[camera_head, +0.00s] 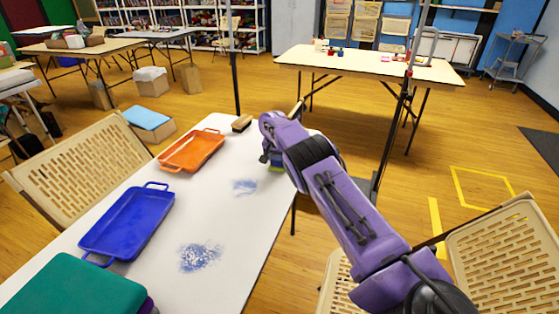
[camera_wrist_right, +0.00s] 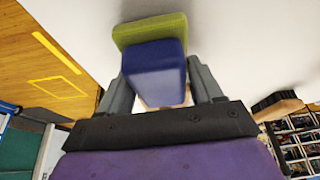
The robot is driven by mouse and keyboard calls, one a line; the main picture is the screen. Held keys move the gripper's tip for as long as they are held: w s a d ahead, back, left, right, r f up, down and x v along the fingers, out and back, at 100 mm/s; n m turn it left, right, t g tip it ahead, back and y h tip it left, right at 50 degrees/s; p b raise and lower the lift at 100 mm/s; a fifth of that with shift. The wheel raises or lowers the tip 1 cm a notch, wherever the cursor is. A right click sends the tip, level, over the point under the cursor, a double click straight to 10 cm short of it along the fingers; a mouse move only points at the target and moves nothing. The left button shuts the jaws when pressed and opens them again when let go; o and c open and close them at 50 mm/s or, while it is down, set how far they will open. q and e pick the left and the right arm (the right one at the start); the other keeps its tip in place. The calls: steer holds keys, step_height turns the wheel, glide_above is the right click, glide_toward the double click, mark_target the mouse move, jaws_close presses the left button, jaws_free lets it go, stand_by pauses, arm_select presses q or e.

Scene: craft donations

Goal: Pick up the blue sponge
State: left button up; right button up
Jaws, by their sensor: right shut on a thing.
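The blue sponge (camera_wrist_right: 153,58) has a blue body and a yellow-green layer on its far side. It sits between the two grey fingers of my right gripper (camera_wrist_right: 162,82), which is shut on it. In the head view my right gripper (camera_head: 269,156) is over the right edge of the white table, and a small part of the sponge (camera_head: 276,169) shows below it, mostly hidden by the arm. I cannot tell whether the sponge touches the table. My left gripper is not in view.
The white table (camera_head: 222,215) holds an orange tray (camera_head: 192,151), a blue tray (camera_head: 128,222), a wooden brush (camera_head: 241,123) and a teal item (camera_head: 78,285). Blue specks (camera_head: 199,257) lie on the bare table. Folding chairs (camera_head: 88,160) stand at both sides.

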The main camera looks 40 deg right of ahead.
steer(key=v, duration=0.4)
steer(key=s+v, duration=0.1)
steer(key=v, duration=0.3)
steer(key=shift+s+a, duration=0.2)
steer(key=shift+a, duration=0.05)
steer(key=s+a+r, duration=0.5)
steer(key=s+a, duration=0.2)
steer(key=shift+b, duration=0.4)
